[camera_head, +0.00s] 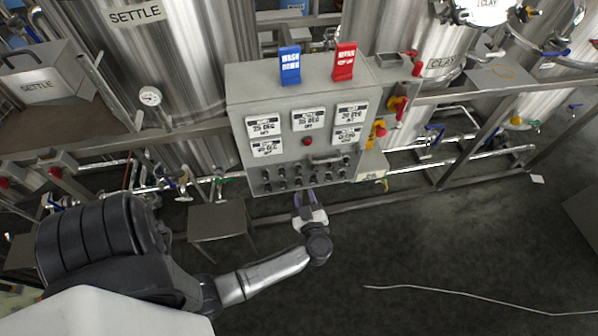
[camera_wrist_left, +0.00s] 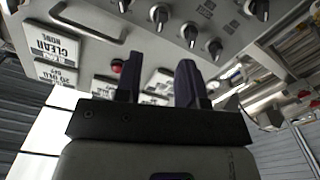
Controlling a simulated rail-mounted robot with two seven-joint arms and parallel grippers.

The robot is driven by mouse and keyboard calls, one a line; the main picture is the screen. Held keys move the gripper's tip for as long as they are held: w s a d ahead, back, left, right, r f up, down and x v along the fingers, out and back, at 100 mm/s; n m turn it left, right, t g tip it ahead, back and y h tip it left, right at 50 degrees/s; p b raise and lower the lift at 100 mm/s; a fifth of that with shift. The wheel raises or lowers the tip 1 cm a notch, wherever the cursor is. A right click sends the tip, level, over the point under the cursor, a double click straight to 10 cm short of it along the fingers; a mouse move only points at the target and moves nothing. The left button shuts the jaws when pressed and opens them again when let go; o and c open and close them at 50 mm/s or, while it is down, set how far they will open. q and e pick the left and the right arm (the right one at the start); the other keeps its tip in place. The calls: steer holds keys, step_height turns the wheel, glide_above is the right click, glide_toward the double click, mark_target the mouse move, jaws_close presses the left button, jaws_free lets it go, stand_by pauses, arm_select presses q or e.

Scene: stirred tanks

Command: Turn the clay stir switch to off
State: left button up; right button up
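The control panel (camera_head: 307,140) is a grey box with several labelled displays and two rows of small dark switches (camera_head: 297,176) along its lower part. In the left wrist view, several black switch knobs (camera_wrist_left: 190,34) with pale markings show beyond the fingers. Which one is the clay stir switch, and how it is set, I cannot tell; the lettering is too small or blurred. My left gripper (camera_head: 306,199) is just below the panel's lower edge. My right gripper is not in view.
A metal handle (camera_head: 326,160) and a red button (camera_head: 307,141) are on the panel. Blue (camera_head: 290,65) and red (camera_head: 344,61) tags stand on top. The clay tank (camera_head: 400,100) is behind right, the settle tank (camera_head: 185,50) behind left. The floor at right is mostly clear.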

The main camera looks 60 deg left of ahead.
mark_target(299, 173)
arm_select(q)
steer(key=x, duration=0.9)
steer(key=shift+a, duration=0.3)
steer(key=shift+c, duration=0.2)
jaws_close()
steer(key=shift+d+n+p, duration=0.1)
steer(key=shift+n+p, duration=0.4)
steer(key=shift+n, duration=0.7)
steer(key=shift+o, duration=0.2)
jaws_free()
